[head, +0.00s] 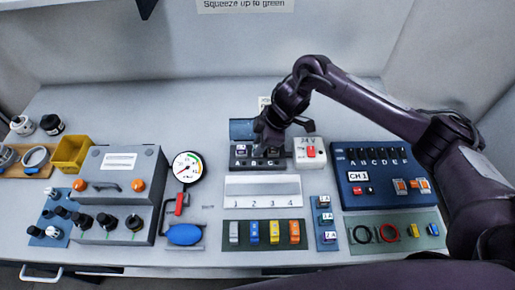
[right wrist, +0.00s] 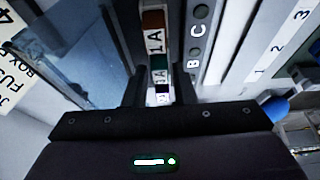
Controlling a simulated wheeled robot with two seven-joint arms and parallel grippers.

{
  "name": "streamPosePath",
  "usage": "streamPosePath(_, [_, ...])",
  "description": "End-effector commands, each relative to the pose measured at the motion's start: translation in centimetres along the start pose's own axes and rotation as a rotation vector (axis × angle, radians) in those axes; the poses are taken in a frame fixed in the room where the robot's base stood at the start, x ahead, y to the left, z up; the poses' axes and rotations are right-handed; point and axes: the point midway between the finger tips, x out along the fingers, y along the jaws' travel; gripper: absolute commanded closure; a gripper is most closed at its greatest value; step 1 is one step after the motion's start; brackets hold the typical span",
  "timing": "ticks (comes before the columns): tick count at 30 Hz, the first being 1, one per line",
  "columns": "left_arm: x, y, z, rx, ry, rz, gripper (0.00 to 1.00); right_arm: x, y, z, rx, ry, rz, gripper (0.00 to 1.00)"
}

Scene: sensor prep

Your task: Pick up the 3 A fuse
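My right gripper (head: 268,148) points down at the dark block (head: 240,163) lettered A, B, C, and hides part of it. In the right wrist view the two fingers (right wrist: 160,92) stand apart on either side of a row of small coloured fuses. I cannot tell which one is the 3 A fuse. My left gripper is not in view.
A blue see-through lid (right wrist: 85,50) stands close beside the fingers. A white 24 V box (head: 309,153) and a blue CH1 panel (head: 370,200) are to the right. A white numbered tray (head: 262,187) lies in front. A blue labelled rack (head: 318,207) stands nearby.

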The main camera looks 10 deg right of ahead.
Motion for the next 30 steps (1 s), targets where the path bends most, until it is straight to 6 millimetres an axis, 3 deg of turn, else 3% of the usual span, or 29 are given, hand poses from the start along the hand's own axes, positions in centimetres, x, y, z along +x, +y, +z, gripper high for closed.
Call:
streamPosePath(1, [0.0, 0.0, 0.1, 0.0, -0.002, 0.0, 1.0, 0.0, 0.0, 0.0, 0.0, 0.0, 0.0, 0.83])
streamPosePath(5, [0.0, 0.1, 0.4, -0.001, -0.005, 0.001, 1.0, 0.0, 0.0, 0.0, 0.0, 0.0, 0.0, 1.0])
streamPosePath(20, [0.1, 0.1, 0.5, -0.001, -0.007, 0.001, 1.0, -0.7, 0.1, -0.3, -0.001, 0.002, 0.002, 1.0])
streamPosePath(26, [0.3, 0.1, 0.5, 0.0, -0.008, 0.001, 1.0, -3.2, 0.1, -1.4, -0.003, 0.003, 0.005, 1.0])
streamPosePath(30, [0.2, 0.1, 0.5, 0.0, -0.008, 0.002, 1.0, -6.7, 0.2, -2.8, -0.005, 0.002, 0.007, 1.0])
